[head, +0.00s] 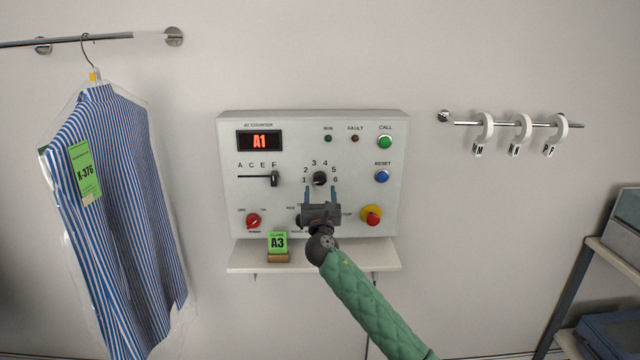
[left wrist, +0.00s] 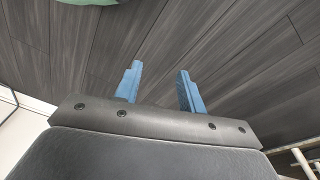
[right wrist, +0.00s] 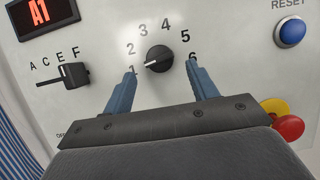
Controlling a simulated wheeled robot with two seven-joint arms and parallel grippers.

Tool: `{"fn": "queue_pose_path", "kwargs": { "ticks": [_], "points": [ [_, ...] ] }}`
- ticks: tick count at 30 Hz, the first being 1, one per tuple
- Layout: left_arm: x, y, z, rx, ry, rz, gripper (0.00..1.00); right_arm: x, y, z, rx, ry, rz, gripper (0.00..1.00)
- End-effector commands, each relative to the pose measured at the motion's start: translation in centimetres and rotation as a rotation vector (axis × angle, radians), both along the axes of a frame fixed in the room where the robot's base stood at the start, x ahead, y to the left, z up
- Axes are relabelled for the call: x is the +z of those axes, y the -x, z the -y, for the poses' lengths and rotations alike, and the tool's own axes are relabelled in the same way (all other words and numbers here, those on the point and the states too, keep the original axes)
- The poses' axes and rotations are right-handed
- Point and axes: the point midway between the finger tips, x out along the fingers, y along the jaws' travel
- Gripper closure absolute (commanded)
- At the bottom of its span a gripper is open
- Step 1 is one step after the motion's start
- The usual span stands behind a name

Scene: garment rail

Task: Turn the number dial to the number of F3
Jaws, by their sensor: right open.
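The number dial (head: 320,178) is a black round knob on the white control panel, ringed by the numbers 1 to 6. In the right wrist view the dial (right wrist: 159,59) has a white pointer line toward 1. My right gripper (head: 320,193) is open, with its blue fingers pointing up just below the dial. In the right wrist view the dial shows beyond and between the fingertips (right wrist: 163,73), with nothing held. The red display (head: 260,141) reads A1. A green card (head: 278,242) reads A3. My left gripper (left wrist: 160,70) is open and empty over dark floor.
A letter slider (head: 275,179) sits under F, left of the dial. Green and blue buttons (head: 382,176), a red knob (head: 253,220) and a red-yellow stop button (head: 371,215) surround it. A striped shirt (head: 115,210) hangs at left; a shelf rack (head: 612,252) stands at right.

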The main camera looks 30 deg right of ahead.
Motion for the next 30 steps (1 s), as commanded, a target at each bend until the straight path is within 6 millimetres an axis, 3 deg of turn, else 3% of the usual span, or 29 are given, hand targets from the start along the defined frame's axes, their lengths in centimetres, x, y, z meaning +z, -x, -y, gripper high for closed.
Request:
{"fn": "queue_pose_path", "kwargs": {
  "ticks": [9,19,20,26,30],
  "points": [
    [-2.5,0.5,-0.6,-0.003,-0.007,0.015,0.60,1.3,-2.5,1.5,0.001,-0.002,0.000,0.42],
    [-2.9,0.5,-0.7,-0.003,-0.007,0.018,0.60,1.3,-2.7,1.7,0.001,-0.002,0.000,0.42],
    [-2.9,0.5,-0.7,-0.003,-0.007,0.018,0.60,1.3,-2.7,1.7,0.001,-0.002,0.000,0.44],
    [-2.8,0.5,-0.7,-0.003,-0.007,0.018,0.60,1.3,-2.7,1.7,0.001,-0.002,0.000,0.83],
    [-2.9,0.5,-0.7,-0.002,-0.007,0.018,0.60,1.3,-2.7,1.7,0.001,-0.004,0.001,0.84]
  ]
}}
